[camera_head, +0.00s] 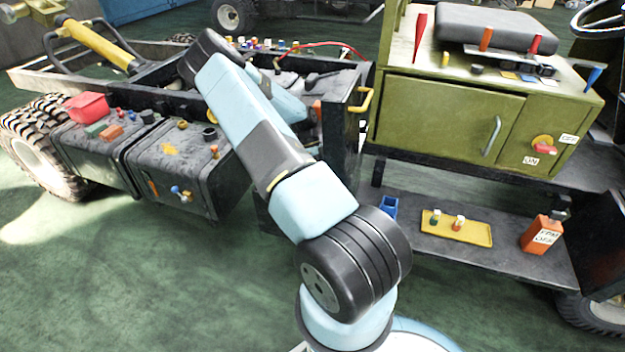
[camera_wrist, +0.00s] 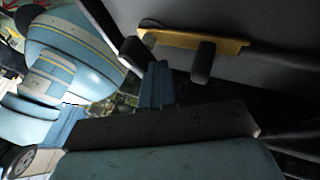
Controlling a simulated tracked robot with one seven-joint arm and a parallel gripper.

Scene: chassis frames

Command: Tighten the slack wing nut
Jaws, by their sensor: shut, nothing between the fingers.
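I cannot pick out the slack wing nut for certain in either view. In the wrist view my gripper (camera_wrist: 157,70) appears as a narrow blue pair of fingers held together, rising from the dark bar of the hand. The fingers are shut and empty. They point toward a dark surface with a yellow bar (camera_wrist: 190,40) and dark rounded posts (camera_wrist: 203,62). I cannot tell whether the fingertips touch anything there. In the head view my arm reaches over the black chassis frame (camera_head: 345,150), and its upper links hide the gripper.
A yellow handle (camera_head: 362,100) sticks out from the frame's end. Black side boxes (camera_head: 185,160) carry small parts and a red bin (camera_head: 87,106). An olive cabinet (camera_head: 440,125) stands right, above a shelf with a yellow tray (camera_head: 475,235) and orange bottle (camera_head: 541,235). Green floor lies open at left.

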